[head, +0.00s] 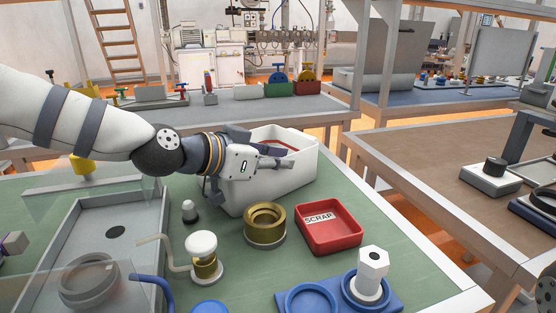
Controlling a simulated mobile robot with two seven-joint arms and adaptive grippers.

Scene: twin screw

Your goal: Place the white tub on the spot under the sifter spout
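The white tub (296,178) stands on the green bench top, an open-topped bin with something reddish showing inside. My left gripper (276,163) reaches in from the left, across the tub's left and near side at rim height. Its fingers and body hide part of the rim and wall. I cannot tell whether the fingers close on the rim or only lie in front of it. I cannot make out a sifter spout or a marked spot for certain. My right gripper is not in view.
A brass ring (265,225), a red SCRAP tray (343,240), a white-capped brass fitting (203,258) and a blue fixture with a white hex-headed part (371,272) stand nearby. A grey open box (148,225) is at left. Some green bench top is free right of the tub.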

